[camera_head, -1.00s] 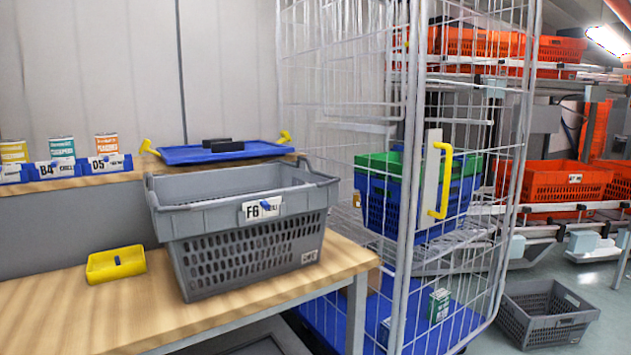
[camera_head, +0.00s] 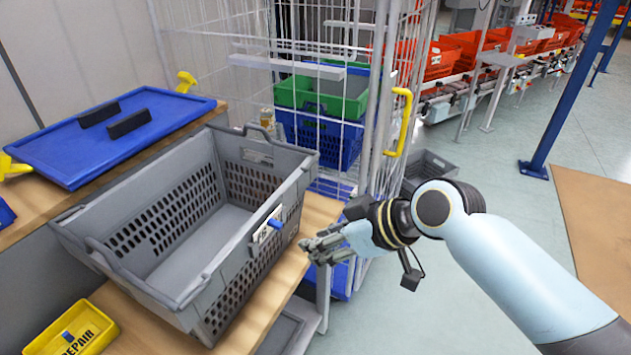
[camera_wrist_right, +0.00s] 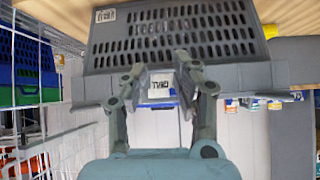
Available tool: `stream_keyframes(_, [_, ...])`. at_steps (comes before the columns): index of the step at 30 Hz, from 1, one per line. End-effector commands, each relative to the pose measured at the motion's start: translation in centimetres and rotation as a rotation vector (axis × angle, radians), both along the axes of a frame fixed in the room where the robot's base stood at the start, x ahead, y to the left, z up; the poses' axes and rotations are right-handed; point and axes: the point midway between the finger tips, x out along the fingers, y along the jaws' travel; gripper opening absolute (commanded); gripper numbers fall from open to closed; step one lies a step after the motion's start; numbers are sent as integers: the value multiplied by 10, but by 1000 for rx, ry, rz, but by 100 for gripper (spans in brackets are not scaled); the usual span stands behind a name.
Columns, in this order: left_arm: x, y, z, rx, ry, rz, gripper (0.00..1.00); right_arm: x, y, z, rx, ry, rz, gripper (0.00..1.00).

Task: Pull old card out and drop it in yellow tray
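My left gripper is out of view.
The grey tote looks empty. A blue lid (camera_head: 60,150) with black handles lies behind it. A wire cage (camera_head: 382,60) with a yellow handle (camera_head: 400,120) stands beyond the bench. Open floor lies at right, with a blue post (camera_head: 575,95).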

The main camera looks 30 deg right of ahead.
Motion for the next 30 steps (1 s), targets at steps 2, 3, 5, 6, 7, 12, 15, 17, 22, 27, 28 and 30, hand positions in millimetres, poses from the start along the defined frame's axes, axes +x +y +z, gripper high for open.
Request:
stream_keyframes(2, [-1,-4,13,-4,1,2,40,3,8,38,5,-42,44,29])
stream_keyframes(3, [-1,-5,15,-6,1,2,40,3,11,48,7,-56,61,29])
stream_keyframes(5, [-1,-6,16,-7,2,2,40,3,14,58,9,-71,78,29])
stream_keyframes(6, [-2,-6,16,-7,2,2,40,4,16,62,10,-78,86,29])
stream_keyframes(7, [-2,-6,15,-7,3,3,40,4,17,63,10,-81,90,29])
stream_keyframes(12, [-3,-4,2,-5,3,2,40,12,24,53,13,-84,91,29])
stream_keyframes(15, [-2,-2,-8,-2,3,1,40,19,30,44,13,-82,91,29])
stream_keyframes(17, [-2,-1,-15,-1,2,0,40,24,33,40,12,-83,90,29])
stream_keyframes(22, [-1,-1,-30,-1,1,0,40,36,42,28,11,-81,90,29])
stream_keyframes(27, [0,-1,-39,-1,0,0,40,44,48,22,11,-83,89,29])
stream_keyframes(28, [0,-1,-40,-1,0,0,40,45,49,21,11,-83,89,29])
stream_keyframes(30, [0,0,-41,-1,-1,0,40,46,49,20,10,-82,88,29])
